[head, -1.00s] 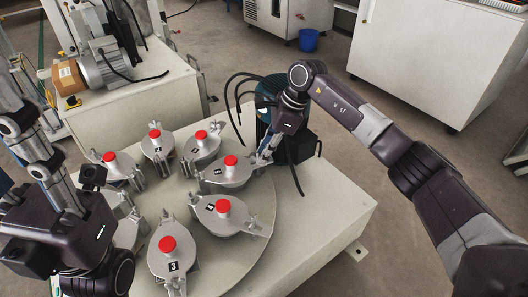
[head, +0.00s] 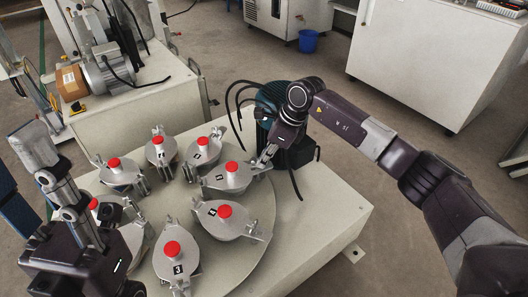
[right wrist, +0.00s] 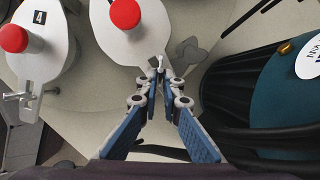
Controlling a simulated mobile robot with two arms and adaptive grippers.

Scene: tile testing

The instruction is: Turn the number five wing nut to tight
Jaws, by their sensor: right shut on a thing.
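The number five pot (head: 240,182) is a silver lidded pot with a red knob on the round turntable (head: 262,222). It also shows in the right wrist view (right wrist: 128,45). My right gripper (head: 264,161) reaches its right side. In the right wrist view its blue-padded fingers (right wrist: 161,77) are shut on the wing nut (right wrist: 161,63) at the pot's edge. The nut is mostly hidden between the fingertips, so its tightness cannot be told.
The number four pot (head: 228,224) and number three pot (head: 178,262) sit nearby on the turntable, with several similar pots around it. A dark teal motor (head: 268,104) with black cables stands just behind my right gripper. The bench's right side (head: 325,215) is clear.

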